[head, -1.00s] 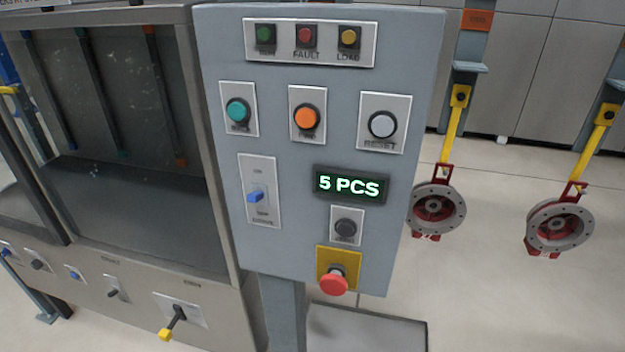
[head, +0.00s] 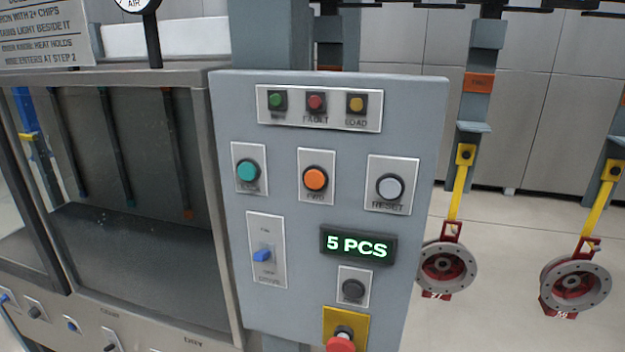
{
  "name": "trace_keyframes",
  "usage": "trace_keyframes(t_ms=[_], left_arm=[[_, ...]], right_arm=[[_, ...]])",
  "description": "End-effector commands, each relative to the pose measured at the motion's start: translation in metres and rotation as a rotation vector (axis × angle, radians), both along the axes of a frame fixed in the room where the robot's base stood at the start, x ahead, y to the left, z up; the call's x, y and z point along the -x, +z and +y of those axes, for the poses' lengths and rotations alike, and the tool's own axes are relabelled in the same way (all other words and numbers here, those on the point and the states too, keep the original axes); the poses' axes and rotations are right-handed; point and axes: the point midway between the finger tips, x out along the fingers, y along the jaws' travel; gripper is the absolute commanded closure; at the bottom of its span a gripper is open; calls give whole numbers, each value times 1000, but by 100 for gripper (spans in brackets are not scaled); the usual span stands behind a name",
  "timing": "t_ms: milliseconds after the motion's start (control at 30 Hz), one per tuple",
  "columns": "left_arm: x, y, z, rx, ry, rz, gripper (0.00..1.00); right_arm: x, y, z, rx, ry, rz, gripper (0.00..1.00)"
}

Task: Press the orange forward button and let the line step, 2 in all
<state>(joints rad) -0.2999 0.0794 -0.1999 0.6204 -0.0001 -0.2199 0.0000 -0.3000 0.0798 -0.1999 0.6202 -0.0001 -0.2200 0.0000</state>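The orange forward button (head: 315,179) sits on a white plate in the middle of the grey control panel (head: 300,225). Nothing touches it. The display (head: 358,244) below it reads "5 PCS" in green. A teal button (head: 248,169) is to its left and a white reset button (head: 389,187) to its right. Red flanged parts hang from yellow hangers on the line at the right, one nearer the panel (head: 447,268) and one at the right edge (head: 577,286). Neither of my grippers shows in the head view.
Green, red and yellow lamps (head: 316,103) line the panel's top. A blue switch (head: 263,256), a dark button (head: 353,290) and a red emergency stop (head: 341,343) sit lower. A glass-fronted cabinet (head: 140,240) stands close on the left. The floor at the right is open beneath the hanging parts.

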Motion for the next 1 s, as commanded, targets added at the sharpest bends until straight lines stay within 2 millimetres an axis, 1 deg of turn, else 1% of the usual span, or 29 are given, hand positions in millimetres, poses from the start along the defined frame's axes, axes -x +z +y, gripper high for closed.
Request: trace_keyframes(t_ms=[67, 100, 167, 200, 267, 1000], left_arm=[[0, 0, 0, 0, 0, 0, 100], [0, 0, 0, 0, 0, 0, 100], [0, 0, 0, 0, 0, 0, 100], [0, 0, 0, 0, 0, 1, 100], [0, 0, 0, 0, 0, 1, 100], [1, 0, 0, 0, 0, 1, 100]], right_arm=[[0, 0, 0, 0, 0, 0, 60], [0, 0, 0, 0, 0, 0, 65], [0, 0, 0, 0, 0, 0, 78], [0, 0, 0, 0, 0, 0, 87], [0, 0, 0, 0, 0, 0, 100], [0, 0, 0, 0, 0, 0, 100]])
